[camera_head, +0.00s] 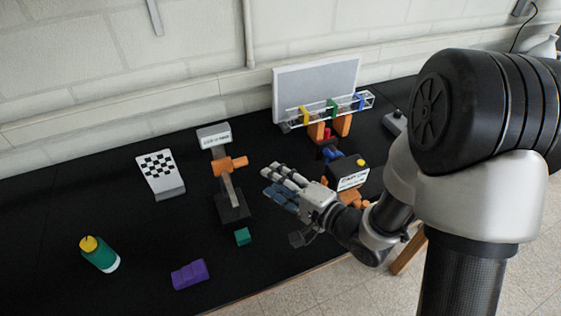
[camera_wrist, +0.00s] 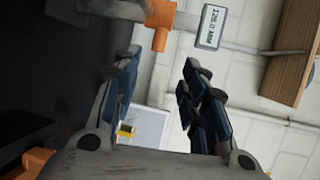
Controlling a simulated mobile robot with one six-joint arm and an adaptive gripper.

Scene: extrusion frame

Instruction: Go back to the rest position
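My gripper (camera_head: 269,180) is held out over the black table, right of the stand with the orange clamp. Its two blue-padded fingers are apart and nothing is between them. The wrist view also shows the gripper (camera_wrist: 158,75) open, with clear space between the fingers and a pale wall and panel behind. My arm comes in from the right and hides the right part of the table.
The stand (camera_head: 235,207) with an orange clamp is close left of my gripper. A teal block (camera_head: 242,236), purple block (camera_head: 190,274), green bottle (camera_head: 100,254) and checkered board (camera_head: 160,170) are on the table.

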